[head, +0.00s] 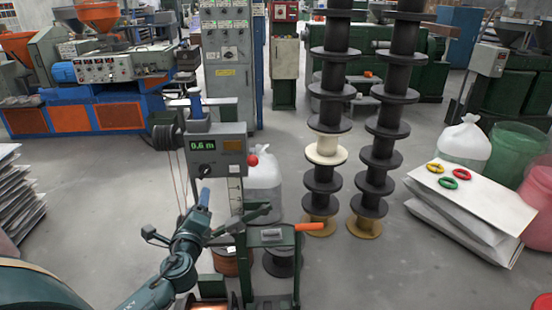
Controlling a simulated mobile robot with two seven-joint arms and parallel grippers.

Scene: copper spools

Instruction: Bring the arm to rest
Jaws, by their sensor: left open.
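My left arm comes in from the bottom left. My left gripper (203,203) is raised in front of the green-grey measuring machine (232,172), overlapping it in the picture, and is open. I see nothing held in it. The machine has a lit display reading about 0.6 m (203,145) and a red knob (253,160). A copper-coloured spool (226,264) and a dark spool (283,264) sit low at the machine, partly hidden by its frame. My right gripper is not in view.
Two tall columns of dark spools (325,180) (376,180) stand right of the machine, one with a cream spool (325,149). White stacked sheets (490,205) carrying coloured rings lie at right.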

